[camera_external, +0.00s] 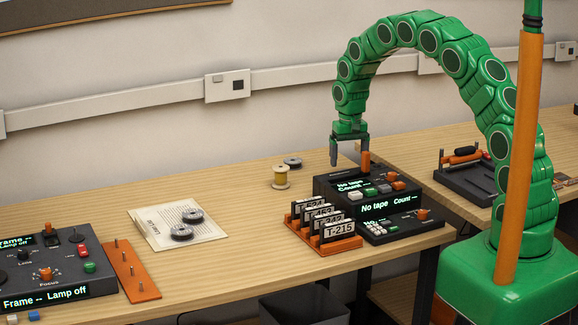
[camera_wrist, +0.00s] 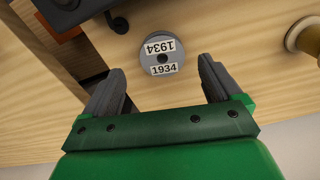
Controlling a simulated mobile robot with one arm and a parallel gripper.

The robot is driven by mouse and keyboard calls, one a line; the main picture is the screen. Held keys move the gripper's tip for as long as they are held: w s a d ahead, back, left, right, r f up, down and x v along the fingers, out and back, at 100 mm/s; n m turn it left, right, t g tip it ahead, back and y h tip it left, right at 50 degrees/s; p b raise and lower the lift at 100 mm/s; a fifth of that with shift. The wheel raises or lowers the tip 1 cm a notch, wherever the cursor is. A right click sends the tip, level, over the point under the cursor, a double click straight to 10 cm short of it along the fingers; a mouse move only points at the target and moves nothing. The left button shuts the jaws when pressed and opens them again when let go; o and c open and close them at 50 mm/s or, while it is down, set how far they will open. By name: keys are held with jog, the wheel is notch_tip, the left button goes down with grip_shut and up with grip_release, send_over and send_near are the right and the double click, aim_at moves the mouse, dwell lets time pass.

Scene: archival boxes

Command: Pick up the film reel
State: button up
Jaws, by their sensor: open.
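A grey film reel (camera_wrist: 174,58) with two white labels reading 1934 lies flat on the wooden table, ahead of my gripper (camera_wrist: 161,77) in the wrist view. It sits roughly centred between the two dark fingers, which are apart with nothing held. In the external view a small dark reel (camera_external: 293,162) lies near the back of the table, beside a yellow spool (camera_external: 281,178). There my gripper (camera_external: 349,155) hangs to its right, pointing down above the table. Two more reels (camera_external: 192,215) lie on a paper sheet (camera_external: 154,229) further left.
A black tape console (camera_external: 324,190) and an orange rack (camera_external: 345,244) of labelled cassettes stand close to my gripper. A lamp control box (camera_external: 52,262) and orange pegged plate (camera_external: 133,270) are at the left. The table has an edge and gap toward the right table (camera_external: 420,150).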

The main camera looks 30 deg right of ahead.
notch_tip(320, 180, down, 4)
jog(key=shift+a+f, duration=0.1)
jog(key=shift+a, duration=0.05)
jog(key=shift+c, duration=0.3)
jog(key=c, duration=1.1)
